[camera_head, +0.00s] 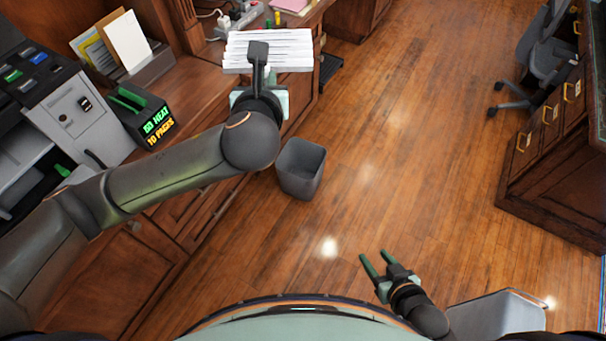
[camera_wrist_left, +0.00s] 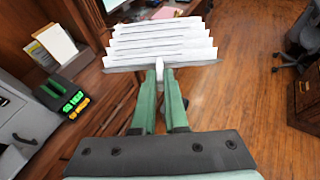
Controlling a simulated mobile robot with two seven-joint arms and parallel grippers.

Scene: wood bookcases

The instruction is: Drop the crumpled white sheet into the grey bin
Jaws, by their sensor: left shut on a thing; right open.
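The crumpled white sheet (camera_head: 290,50) is folded in several ridges and is held up over the far end of the wood counter's edge. My left gripper (camera_head: 258,52) is shut on its near edge; the left wrist view shows the green fingers (camera_wrist_left: 161,78) close together at the sheet (camera_wrist_left: 160,40). The grey bin (camera_head: 301,168) stands upright on the floor beside the cabinet, nearer to me than the sheet in the head view. Its open top faces up. My right gripper (camera_head: 374,257) is open and empty, low and right of the bin.
A wood counter (camera_head: 188,82) on the left bears a grey machine (camera_head: 75,115), a dark box with lit text (camera_head: 145,118) and a paper holder (camera_head: 150,65). A drawer cabinet (camera_head: 550,150) and chair (camera_head: 540,70) stand right. The middle floor is clear.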

